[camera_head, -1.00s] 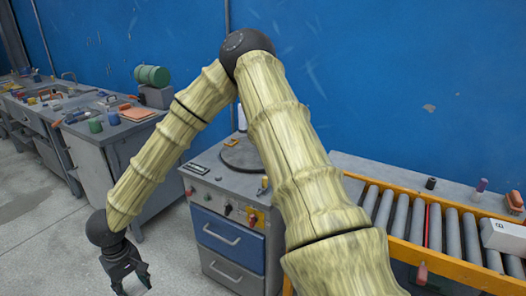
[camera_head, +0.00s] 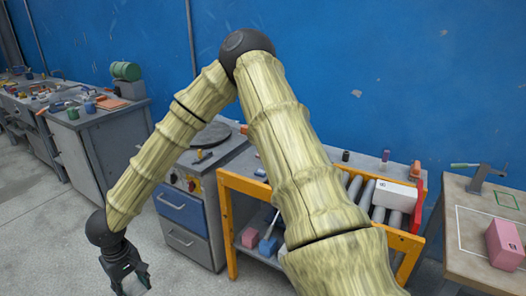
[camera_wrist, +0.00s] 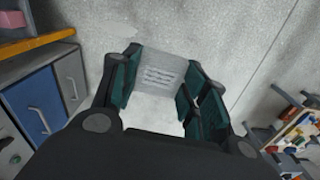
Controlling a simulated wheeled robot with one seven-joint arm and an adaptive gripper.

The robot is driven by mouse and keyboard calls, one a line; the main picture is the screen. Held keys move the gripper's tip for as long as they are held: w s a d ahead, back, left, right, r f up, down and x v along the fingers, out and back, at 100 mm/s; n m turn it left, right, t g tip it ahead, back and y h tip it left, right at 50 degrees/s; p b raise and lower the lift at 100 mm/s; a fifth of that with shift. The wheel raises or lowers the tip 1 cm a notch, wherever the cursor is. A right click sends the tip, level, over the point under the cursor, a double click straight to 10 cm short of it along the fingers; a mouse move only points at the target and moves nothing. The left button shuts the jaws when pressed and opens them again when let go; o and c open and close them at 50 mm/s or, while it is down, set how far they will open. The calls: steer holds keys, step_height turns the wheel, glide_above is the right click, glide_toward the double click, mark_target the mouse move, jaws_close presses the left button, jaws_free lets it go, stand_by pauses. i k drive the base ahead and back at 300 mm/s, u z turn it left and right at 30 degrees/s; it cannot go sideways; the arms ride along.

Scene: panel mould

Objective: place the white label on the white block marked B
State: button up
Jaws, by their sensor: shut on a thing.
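My gripper (camera_head: 128,278) hangs low at the left, over the open floor. In the wrist view my gripper (camera_wrist: 160,88) is shut on the white label (camera_wrist: 162,76), a thin pale sheet with several lines of dark print, held between the dark green finger pads. A white block (camera_head: 396,194) lies on the rollers at the right end of the orange-framed conveyor. It bears a small dark mark that is too small to read surely. My gripper is far to the left of this block.
The orange conveyor frame (camera_head: 232,236) has a lower shelf with a pink and a blue item. A wooden table (camera_head: 462,264) with a pink block (camera_head: 505,244) stands at the right.

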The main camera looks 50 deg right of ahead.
mark_target(397, 188)
steer(key=k, duration=0.1)
steer(key=z, duration=2.15)
